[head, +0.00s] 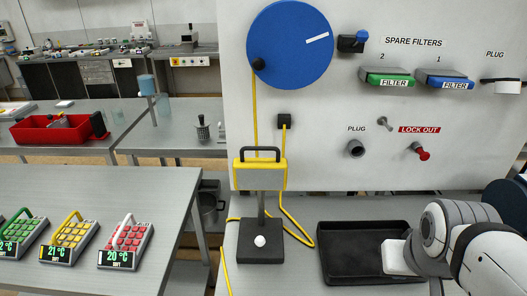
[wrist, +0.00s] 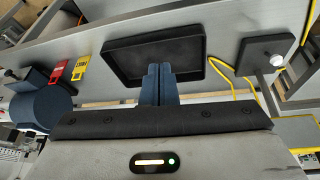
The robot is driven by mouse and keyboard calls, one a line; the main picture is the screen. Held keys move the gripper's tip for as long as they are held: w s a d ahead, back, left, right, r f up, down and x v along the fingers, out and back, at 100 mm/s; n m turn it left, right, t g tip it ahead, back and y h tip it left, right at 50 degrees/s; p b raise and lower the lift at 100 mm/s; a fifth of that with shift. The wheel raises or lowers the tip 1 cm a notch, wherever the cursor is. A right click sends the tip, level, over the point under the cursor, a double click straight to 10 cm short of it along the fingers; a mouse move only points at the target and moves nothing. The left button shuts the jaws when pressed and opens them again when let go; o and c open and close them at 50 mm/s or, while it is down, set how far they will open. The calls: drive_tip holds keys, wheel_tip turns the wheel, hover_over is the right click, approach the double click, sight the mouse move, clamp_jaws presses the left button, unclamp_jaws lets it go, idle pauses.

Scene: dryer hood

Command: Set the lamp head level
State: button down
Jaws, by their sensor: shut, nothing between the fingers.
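The lamp stands on the grey bench in the head view. Its yellow lamp head (head: 260,174) has a dark handle on top and looks roughly level from side to side; its tilt toward or away from me is hard to tell. A dark post (head: 262,207) joins it to a black base (head: 262,252) with a white knob (head: 260,241). In the wrist view the base (wrist: 258,58) is at the upper right. My gripper (wrist: 158,70) is shut and empty, pointing toward the black tray, apart from the lamp. Its fingers do not show in the head view.
A black tray (head: 326,274) lies right of the lamp, close to my arm. A yellow cable (head: 295,225) runs beside the lamp. A white panel with a blue disc (head: 290,45) and switches rises behind. Calculator-like devices (head: 126,243) stand on the left table.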

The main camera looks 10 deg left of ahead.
drive_tip(key=w+a+n+t+b, duration=0.1)
drive_tip(key=w+n+t+b, duration=0.45)
drive_tip(key=w, duration=0.45)
drive_tip(key=n+y+b, duration=1.1)
drive_tip(key=n+y, duration=0.7)
drive_tip(key=n, duration=0.7)
approach(260, 168)
drive_tip(key=s+r, duration=0.2)
drive_tip(key=s, duration=0.4)
drive_tip(key=w+d+r+p+x, duration=0.1)
drive_tip(key=w+p+x, duration=0.1)
drive_tip(key=x, duration=1.1)
drive_tip(key=shift+p, duration=0.65)
drive_tip(key=shift+w+a+n+t, duration=0.15)
drive_tip(key=shift+n+t, duration=0.1)
